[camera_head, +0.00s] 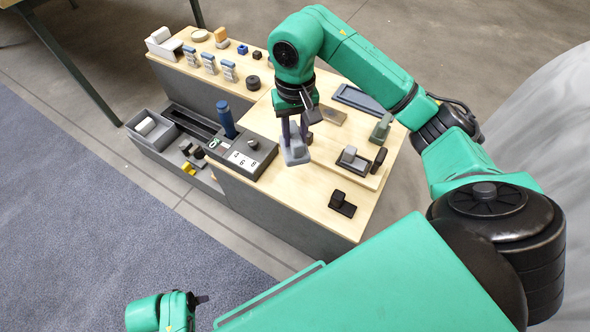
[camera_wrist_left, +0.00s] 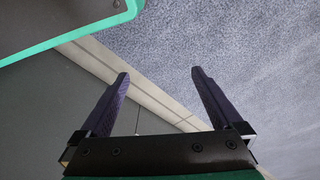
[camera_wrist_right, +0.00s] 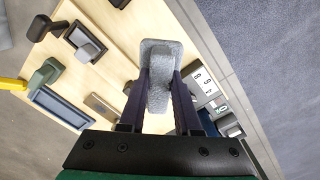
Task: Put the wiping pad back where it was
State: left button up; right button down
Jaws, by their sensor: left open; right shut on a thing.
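The grey wiping pad (camera_wrist_right: 162,53) has a wide flat base and a raised grip. In the right wrist view my right gripper (camera_wrist_right: 160,82) is shut on its grip. In the head view the pad (camera_head: 296,155) hangs below my right gripper (camera_head: 294,130), over the wooden top (camera_head: 290,205) just right of the dark control panel. I cannot tell whether the pad touches the wood. My left gripper (camera_wrist_left: 162,85) is open and empty, with floor and carpet beyond it. In the head view only part of the left arm shows, at the bottom.
The control panel (camera_head: 240,152) with a blue cylinder (camera_head: 225,119) stands left of the pad. A grey block in a dark holder (camera_head: 353,159), a black block (camera_head: 342,203) and a blue-edged tray (camera_head: 358,98) lie to the right.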

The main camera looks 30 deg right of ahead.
notch_tip(320, 180, down, 15)
jog(key=shift+b, duration=1.05)
pick_arm(q)
notch_tip(320, 180, up, 7)
jog(key=d, duration=0.1)
jog(key=shift+w+r, duration=0.2)
jog(key=shift+w, duration=0.15)
pick_arm(e)
jog(key=shift+f, duration=0.1)
pick_arm(q)
jog(key=shift+d+r, duration=0.1)
jog(key=shift+r, duration=0.05)
pick_arm(e)
jog(key=shift+f, duration=0.15)
jog(key=c, duration=0.6)
grip_release()
pick_arm(q)
jog(key=shift+r, duration=0.15)
pick_arm(e)
notch_tip(320, 180, up, 12)
jog(key=shift+r+p, duration=0.2)
jog(key=shift+p, duration=1)
pick_arm(q)
notch_tip(320, 180, down, 6)
jog(key=shift+a+f, duration=0.25)
jog(key=shift+a, duration=0.15)
